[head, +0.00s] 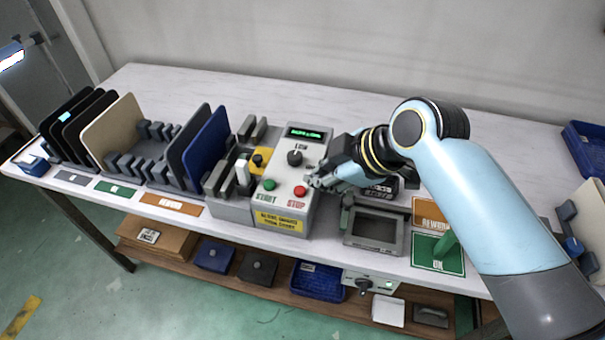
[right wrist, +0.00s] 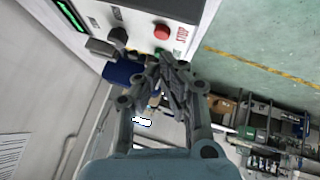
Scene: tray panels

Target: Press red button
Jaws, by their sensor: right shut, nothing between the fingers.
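The red button (head: 300,190) sits on the sloped front panel of the grey control box (head: 296,160), above the red STOP label. It also shows in the right wrist view (right wrist: 161,32), just past the fingertips. My right gripper (head: 314,181) is shut and empty, close to the right of the button. In the right wrist view its fingertips (right wrist: 170,60) are together and apart from the button in the picture; the exact gap cannot be told. The button's top is uncovered. My left gripper is not in view.
The green START button (head: 269,184), a black knob (head: 295,157) and a yellow-based switch (head: 260,159) share the box. Slotted racks with panels (head: 209,145) stand left. The table's back (head: 230,88) is clear.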

